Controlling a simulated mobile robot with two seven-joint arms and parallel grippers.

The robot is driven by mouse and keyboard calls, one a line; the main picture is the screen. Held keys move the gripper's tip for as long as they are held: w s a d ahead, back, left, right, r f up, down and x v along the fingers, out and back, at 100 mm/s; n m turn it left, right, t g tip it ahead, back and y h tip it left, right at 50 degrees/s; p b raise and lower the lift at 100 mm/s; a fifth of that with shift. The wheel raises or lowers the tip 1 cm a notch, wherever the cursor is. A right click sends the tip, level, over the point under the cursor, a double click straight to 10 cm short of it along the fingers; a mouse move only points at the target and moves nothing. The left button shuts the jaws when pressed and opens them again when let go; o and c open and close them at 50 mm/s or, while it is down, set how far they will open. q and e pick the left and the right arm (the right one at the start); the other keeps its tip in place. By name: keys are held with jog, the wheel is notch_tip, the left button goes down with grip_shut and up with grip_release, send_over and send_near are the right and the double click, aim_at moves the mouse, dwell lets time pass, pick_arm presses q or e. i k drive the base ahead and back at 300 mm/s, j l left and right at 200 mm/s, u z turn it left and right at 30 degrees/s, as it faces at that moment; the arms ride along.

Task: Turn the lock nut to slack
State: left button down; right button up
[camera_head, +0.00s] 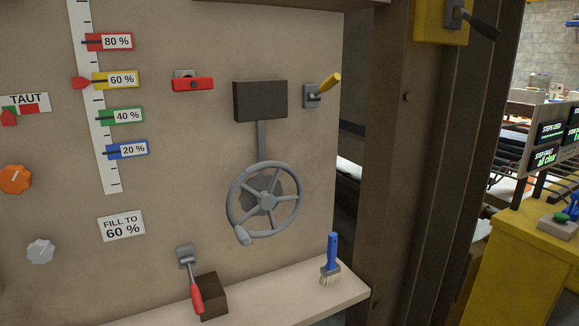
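No part carries a label naming it the lock nut, and I cannot tell which it is. A sign reading TAUT (27,99) is at the left edge, with green and red marks below it. Below it are an orange knob (15,180) with a pale pointer line and a grey lobed knob (40,251). A horizontal red handle (193,84) sits on a small grey plate further right. No word "slack" shows. The panel continues past the left edge. Neither of my grippers is in view.
A white scale (99,130) has percent tags and a red pointer at 60 %. A grey handwheel (264,202), a yellow-handled lever (327,83) and a red-handled lever (194,290) stick out. A blue brush (331,260) stands on the shelf (270,308). A brown post (400,180) rises right.

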aim_at(41, 252)
jog(key=u, duration=1.5)
